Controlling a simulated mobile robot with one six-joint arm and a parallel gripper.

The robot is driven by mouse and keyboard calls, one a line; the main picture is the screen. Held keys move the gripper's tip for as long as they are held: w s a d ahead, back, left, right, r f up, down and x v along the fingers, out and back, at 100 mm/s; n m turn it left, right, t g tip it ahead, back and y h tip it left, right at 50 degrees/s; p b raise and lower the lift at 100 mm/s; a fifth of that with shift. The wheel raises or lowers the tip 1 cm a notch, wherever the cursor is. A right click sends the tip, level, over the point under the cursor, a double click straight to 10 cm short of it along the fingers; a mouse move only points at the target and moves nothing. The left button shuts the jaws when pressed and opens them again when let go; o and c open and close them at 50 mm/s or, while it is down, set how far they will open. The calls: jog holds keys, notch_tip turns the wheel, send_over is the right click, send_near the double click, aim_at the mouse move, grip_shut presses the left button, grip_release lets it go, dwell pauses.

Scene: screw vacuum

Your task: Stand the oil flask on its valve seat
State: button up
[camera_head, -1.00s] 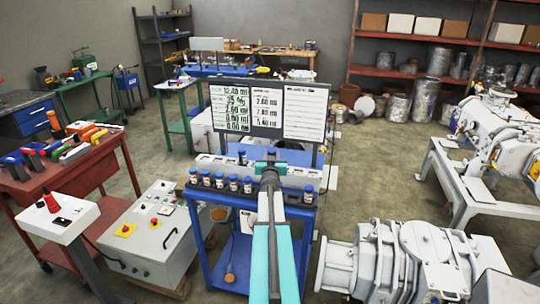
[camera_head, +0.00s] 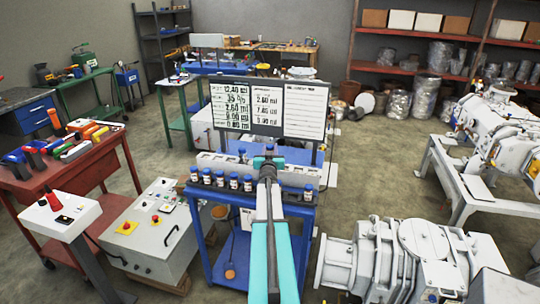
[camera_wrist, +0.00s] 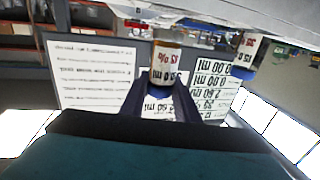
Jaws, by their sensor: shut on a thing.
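The held oil flask (camera_wrist: 165,62) has an amber body, a white label and a blue cap. In the upside-down wrist view it sits between my fingers, cap toward my gripper (camera_wrist: 162,92), so it looks upright. In the head view my gripper (camera_head: 268,165) is over the pale valve block (camera_head: 290,177) and hides most of this flask. A second flask (camera_head: 242,156) stands on the block to the left and also shows in the wrist view (camera_wrist: 246,58). I cannot tell whether the held flask's base touches its seat.
Several blue-capped flasks (camera_head: 220,178) stand along the front of the blue cart (camera_head: 225,255), with one (camera_head: 308,193) at its right end. Boards with amounts (camera_head: 255,108) rise behind the block. A grey control box (camera_head: 155,235) stands left and a large pump (camera_head: 395,260) right.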

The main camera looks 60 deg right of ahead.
jog(key=shift+f+p, duration=0.55)
jog(key=shift+f, duration=1)
jog(key=shift+f+b, duration=0.2)
jog(key=shift+b, duration=0.1)
jog(key=o, duration=1.1)
jog(key=shift+r+p, duration=0.3)
jog(key=shift+p, duration=0.1)
jog(key=shift+s+a+f, duration=0.15)
jog(key=shift+a, duration=0.15)
jog(key=shift+b+v, duration=1.9)
jog(key=shift+v, duration=3.8)
jog(key=shift+s, duration=0.1)
